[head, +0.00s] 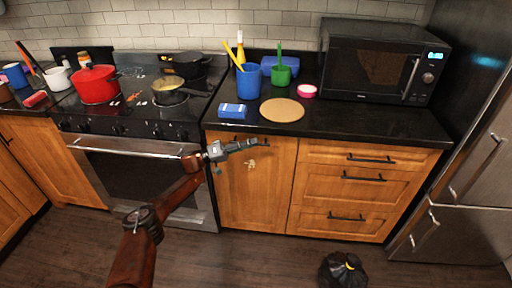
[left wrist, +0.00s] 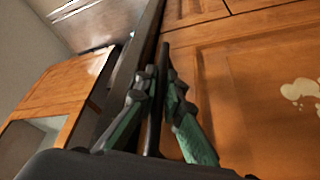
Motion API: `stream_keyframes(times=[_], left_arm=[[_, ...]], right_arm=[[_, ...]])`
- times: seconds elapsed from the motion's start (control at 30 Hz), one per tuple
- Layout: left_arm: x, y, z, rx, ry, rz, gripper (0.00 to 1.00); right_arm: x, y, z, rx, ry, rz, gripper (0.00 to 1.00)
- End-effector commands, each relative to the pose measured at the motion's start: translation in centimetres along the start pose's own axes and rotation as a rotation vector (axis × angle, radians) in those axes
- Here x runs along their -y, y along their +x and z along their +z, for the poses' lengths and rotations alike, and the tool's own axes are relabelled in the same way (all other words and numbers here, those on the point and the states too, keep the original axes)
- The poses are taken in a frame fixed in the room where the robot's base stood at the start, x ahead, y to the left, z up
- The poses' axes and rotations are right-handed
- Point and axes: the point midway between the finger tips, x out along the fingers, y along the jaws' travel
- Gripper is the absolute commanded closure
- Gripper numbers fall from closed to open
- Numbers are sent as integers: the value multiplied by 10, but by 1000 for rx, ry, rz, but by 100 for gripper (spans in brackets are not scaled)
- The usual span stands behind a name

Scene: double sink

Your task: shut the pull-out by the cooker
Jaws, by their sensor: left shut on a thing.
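The pull-out (head: 252,195) is the tall wooden front just right of the cooker (head: 140,165), under the counter. Its front looks about level with the drawers beside it, and I see no clear gap around it. A pale splotch (head: 251,163) marks it, and the front also fills the right of the left wrist view (left wrist: 245,75). My left gripper (head: 247,146) is at its upper part. In the left wrist view the fingers (left wrist: 160,90) are shut on the dark bar handle between them. The gripper hides most of the handle in the head view. My right gripper is out of view.
Wooden drawers (head: 345,195) with dark handles stand to the right, then the steel fridge (head: 460,190). The floor before the pull-out is clear.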

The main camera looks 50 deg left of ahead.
Motion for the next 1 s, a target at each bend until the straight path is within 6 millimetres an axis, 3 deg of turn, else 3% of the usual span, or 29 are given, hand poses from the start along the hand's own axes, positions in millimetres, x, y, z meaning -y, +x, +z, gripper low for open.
stream_keyframes(times=[0.43, 0.47, 0.7, 1.0], left_arm=[[3, 0, -4, -8, 2, -10, 100], [3, 0, -4, -8, 3, -10, 90], [2, 0, -4, -6, 2, -7, 74], [2, -3, -4, -5, 2, -6, 74]], right_arm=[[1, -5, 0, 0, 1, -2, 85], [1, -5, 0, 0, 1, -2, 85], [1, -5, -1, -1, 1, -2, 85], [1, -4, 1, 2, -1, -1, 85]])
